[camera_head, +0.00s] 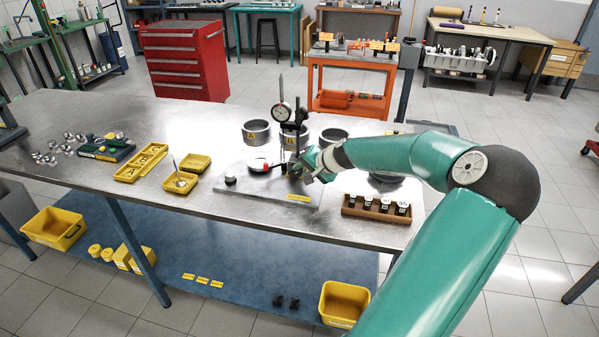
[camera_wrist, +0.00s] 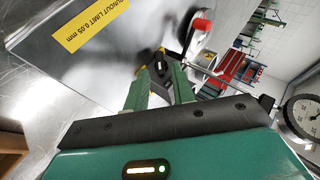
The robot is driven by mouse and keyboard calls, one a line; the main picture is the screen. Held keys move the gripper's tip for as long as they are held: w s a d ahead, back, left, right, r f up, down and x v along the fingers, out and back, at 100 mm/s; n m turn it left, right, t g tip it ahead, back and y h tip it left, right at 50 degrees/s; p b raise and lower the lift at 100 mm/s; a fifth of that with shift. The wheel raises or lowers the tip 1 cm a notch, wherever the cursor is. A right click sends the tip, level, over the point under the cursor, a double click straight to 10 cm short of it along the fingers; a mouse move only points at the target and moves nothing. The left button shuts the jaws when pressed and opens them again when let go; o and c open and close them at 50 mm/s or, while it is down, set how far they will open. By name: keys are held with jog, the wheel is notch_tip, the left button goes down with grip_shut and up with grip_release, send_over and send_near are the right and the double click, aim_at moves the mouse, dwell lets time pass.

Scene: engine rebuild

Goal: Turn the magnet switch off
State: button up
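The magnet switch looks like a small dark knob with a pale mark (camera_wrist: 159,66), just beyond and between my fingertips in the wrist view. My gripper (camera_wrist: 160,80) has its two green fingers apart, with a gap between them. I cannot tell whether either finger touches the knob. In the head view my gripper (camera_head: 310,165) is low over the grey plate (camera_head: 240,197), at the foot of the dial gauge stand (camera_head: 299,117). My gripper hides most of the stand's base there. The dial gauge (camera_head: 281,112) is fixed high on the stand; it also shows in the wrist view (camera_wrist: 307,115).
A red knob (camera_wrist: 202,25) is close to my fingers. The plate carries a yellow runout label (camera_wrist: 90,26). Metal rings (camera_head: 256,133) stand behind the plate. A brown rack of small parts (camera_head: 377,208) is at right front; yellow trays (camera_head: 181,182) are left.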

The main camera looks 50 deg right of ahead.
aim_at(295, 172)
jog(key=shift+x, duration=1.2)
jog(key=shift+c, duration=0.3)
grip_shut()
